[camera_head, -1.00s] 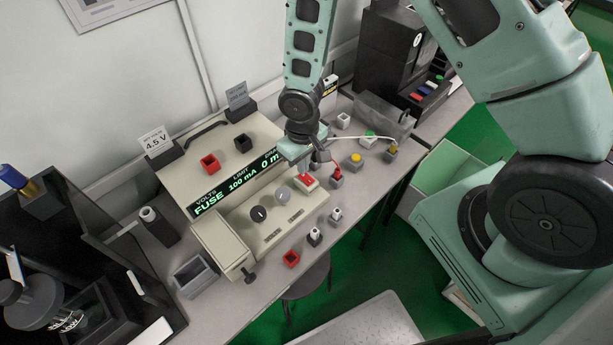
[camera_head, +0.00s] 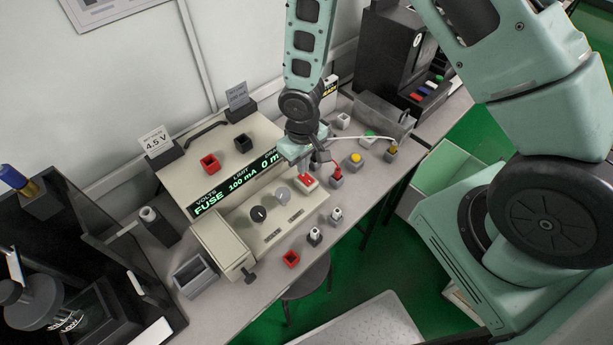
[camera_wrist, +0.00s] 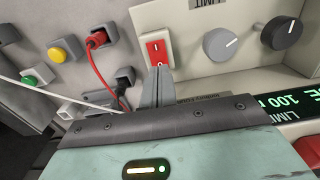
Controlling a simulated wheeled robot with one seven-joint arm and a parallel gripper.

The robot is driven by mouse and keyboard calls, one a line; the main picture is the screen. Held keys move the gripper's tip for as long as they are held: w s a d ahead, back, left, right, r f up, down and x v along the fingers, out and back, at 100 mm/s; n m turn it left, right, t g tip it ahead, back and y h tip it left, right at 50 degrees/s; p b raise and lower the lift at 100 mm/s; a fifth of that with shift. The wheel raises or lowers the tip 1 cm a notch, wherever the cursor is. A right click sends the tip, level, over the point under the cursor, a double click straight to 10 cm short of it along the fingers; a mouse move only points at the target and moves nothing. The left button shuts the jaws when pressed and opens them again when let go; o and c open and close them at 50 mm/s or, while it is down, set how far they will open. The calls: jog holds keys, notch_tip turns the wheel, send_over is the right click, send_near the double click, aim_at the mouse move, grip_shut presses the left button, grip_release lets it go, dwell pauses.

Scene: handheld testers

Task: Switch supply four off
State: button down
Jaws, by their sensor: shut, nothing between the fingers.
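The power supply (camera_head: 180,183) is a cream box with a sloped front and a green lit display (camera_head: 240,181) showing FUSE, 100 mA and a partly covered 0. Its red rocker switch (camera_head: 307,181) sits in a pale frame at the right end of the front panel. In the wrist view the red rocker (camera_wrist: 157,48) has white marks; I cannot tell which side is pressed. My gripper (camera_head: 316,162) is shut and empty. In the wrist view its fingertips (camera_wrist: 158,70) are at the switch's lower edge; contact is unclear. A label behind the fingers is partly hidden.
Two knobs (camera_wrist: 220,44) stand beside the switch. A red plug with its cable (camera_wrist: 97,40), a yellow button (camera_wrist: 62,50) and a green button (camera_wrist: 30,80) are on the other side. A white cable (camera_head: 365,137) crosses behind. Red and black sockets (camera_head: 209,162) are on the supply's top.

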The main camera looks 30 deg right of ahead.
jog(key=shift+f+b, duration=0.75)
jog(key=shift+f, duration=0.15)
dwell(0.6)
jog(key=shift+r+p, duration=2.7)
jog(key=shift+r, duration=0.8)
